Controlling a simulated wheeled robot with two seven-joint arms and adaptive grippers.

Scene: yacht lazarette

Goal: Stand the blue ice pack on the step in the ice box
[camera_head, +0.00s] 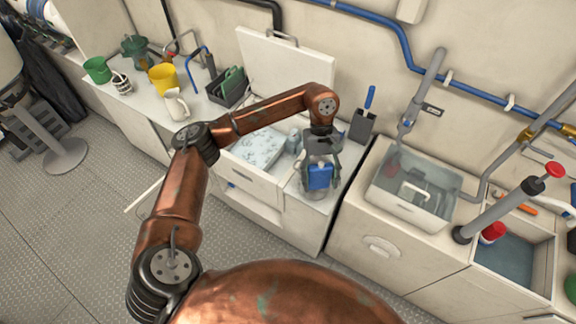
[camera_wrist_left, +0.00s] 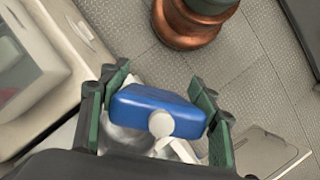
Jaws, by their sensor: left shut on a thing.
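The blue ice pack (camera_head: 320,176) is held by my left gripper (camera_head: 321,160) over the counter just right of the open ice box. In the left wrist view the pack (camera_wrist_left: 150,108), with its round white cap, sits between the two fingers of the gripper (camera_wrist_left: 160,88). The ice box (camera_head: 240,172) is open, with pale ice (camera_head: 258,148) inside and its white lid (camera_head: 288,68) raised behind. A grey object (camera_head: 294,141) shows at the box's right end. I cannot make out the step clearly; my arm covers part of the box. My right gripper is not in view.
A white jug (camera_head: 175,104), yellow cup (camera_head: 164,77), green cup (camera_head: 97,69) and dark caddy (camera_head: 228,88) stand on the counter to the left. A grey holder with a blue handle (camera_head: 369,98) stands behind right.

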